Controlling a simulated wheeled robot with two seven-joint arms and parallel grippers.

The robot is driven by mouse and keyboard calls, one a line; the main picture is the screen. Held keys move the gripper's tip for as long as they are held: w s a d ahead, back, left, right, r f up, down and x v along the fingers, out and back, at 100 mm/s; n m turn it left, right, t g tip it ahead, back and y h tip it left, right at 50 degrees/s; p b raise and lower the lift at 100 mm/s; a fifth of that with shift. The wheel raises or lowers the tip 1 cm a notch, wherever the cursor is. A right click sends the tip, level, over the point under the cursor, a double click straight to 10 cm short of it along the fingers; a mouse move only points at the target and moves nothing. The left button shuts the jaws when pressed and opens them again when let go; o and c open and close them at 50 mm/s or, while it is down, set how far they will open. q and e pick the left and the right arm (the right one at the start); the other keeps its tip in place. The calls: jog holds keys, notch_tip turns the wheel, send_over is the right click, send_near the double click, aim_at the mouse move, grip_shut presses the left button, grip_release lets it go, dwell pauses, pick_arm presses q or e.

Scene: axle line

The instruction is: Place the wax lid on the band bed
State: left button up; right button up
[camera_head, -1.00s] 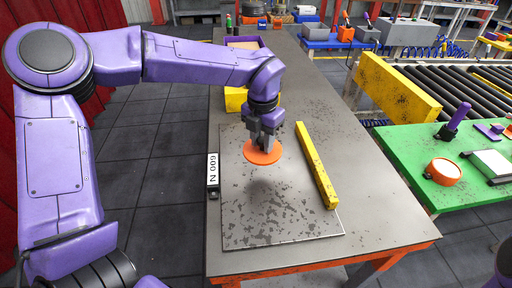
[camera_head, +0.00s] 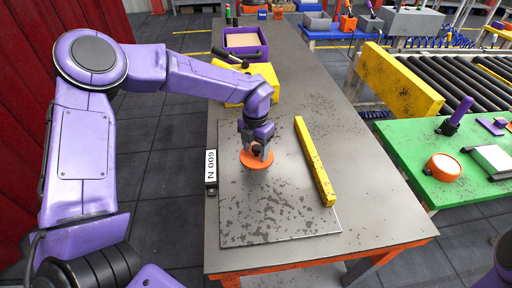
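An orange disc with a dark knob, which I take for the wax lid (camera_head: 257,163), is under my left gripper (camera_head: 257,150). The disc looks level and low, at or very near the grey speckled plate that I take for the band bed (camera_head: 270,215). It is over the far part of this plate. The gripper's fingers stand on either side of the knob; whether they press on it is too small to tell. My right gripper is out of view; only a bit of purple arm shows at the lower right.
A yellow bar (camera_head: 315,165) lies along the plate's right side. A "600 N" sign (camera_head: 211,168) stands at its left edge. Beyond are a yellow block (camera_head: 262,75) and a purple bin (camera_head: 226,48). A green table (camera_head: 455,195) with an orange round dish (camera_head: 443,167) is at right.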

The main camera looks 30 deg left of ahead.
aim_at(256, 148)
pick_arm(q)
jog(key=shift+r, duration=0.1)
notch_tip(256, 148, up, 12)
jog(key=b, duration=0.1)
